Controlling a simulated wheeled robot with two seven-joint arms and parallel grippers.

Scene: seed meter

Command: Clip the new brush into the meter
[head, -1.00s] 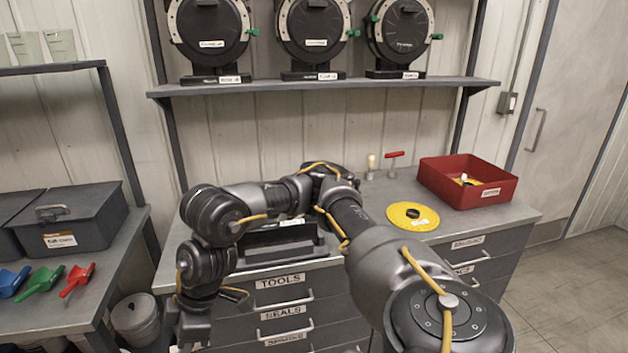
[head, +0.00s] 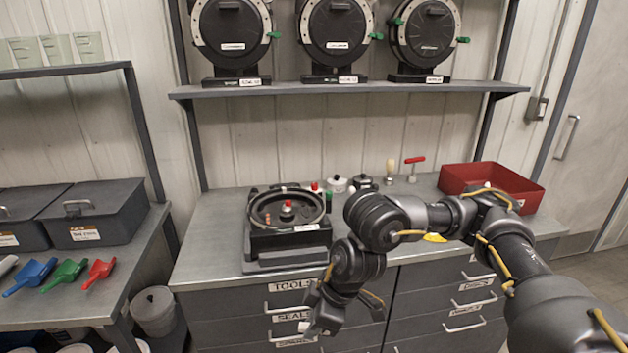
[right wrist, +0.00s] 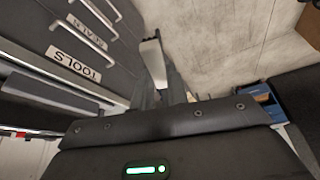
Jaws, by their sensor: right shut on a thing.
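The meter (head: 262,242) is an open black housing with a round ring, standing on the bench, with a red-topped knob (head: 287,207) at its centre. My right gripper (head: 306,328) hangs low in front of the bench drawers, right of and below the meter, apart from it. It is shut on a small pale piece, probably the new brush (right wrist: 153,60), which stands out between the fingers in the right wrist view. The fingers partly hide the piece, so its full shape is unclear. My left gripper is out of view.
A red tray (head: 462,180) stands at the right of the bench, partly behind my right arm. A yellow disc (head: 434,238) is mostly hidden by that arm. Small pots (head: 337,184) and a red-handled tool (head: 413,168) stand at the back. Spare meters (head: 336,35) fill the shelf above.

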